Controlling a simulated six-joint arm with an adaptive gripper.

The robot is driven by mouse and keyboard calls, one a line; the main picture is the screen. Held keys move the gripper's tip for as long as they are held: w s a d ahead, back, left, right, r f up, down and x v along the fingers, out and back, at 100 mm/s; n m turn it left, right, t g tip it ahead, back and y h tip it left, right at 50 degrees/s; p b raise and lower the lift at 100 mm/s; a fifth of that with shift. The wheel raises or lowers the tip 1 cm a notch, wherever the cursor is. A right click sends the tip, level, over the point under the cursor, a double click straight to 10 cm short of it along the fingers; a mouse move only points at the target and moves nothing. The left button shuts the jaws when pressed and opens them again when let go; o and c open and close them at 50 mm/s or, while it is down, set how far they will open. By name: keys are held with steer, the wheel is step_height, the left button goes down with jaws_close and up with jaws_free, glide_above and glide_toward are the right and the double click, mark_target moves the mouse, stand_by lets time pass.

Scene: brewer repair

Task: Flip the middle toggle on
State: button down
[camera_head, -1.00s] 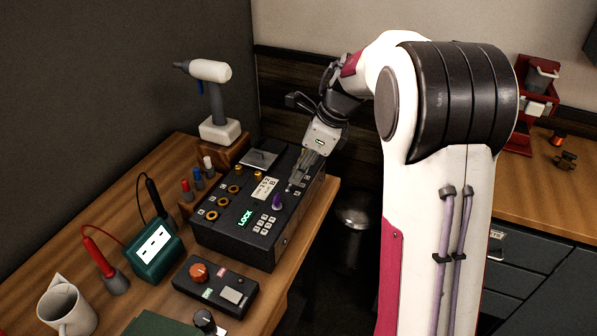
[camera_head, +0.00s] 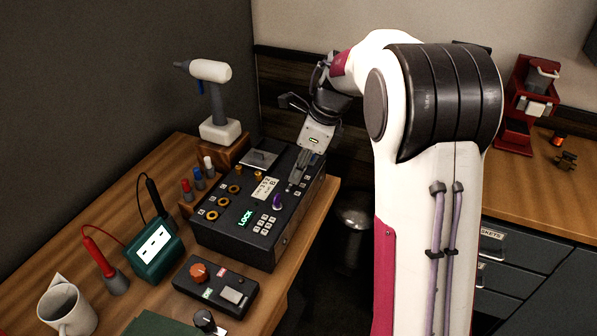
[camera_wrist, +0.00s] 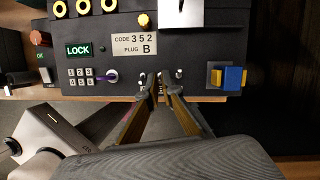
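The black control box (camera_head: 225,232) stands on the wooden bench, with a lit green LOCK display (camera_wrist: 78,50) and a "CODE 352 PLUG B" label (camera_wrist: 134,44). Small metal toggles stand in a row near its edge in the wrist view: a left one (camera_wrist: 141,80), the middle toggle (camera_wrist: 159,75) and a right one (camera_wrist: 179,74). My gripper (camera_head: 292,186) is low over this edge. In the wrist view my gripper (camera_wrist: 161,88) has its two fingers apart, with the middle toggle between or just beyond the tips. Contact and the toggle's exact position cannot be told.
A keypad (camera_wrist: 81,77) and a purple knob (camera_wrist: 107,76) sit left of the toggles. A blue and yellow block (camera_wrist: 229,78) is to the right. A grey and white drill-like tool (camera_head: 211,100), a teal meter (camera_head: 154,250) and a mug (camera_head: 66,309) stand around the box.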

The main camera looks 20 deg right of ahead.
steer(key=shift+h, duration=0.3)
steer(key=c, duration=2.5)
jaws_free()
steer(key=shift+c, duration=0.2)
steer(key=v, duration=0.7)
steer(key=shift+r, duration=0.35)
steer(key=shift+w, duration=0.1)
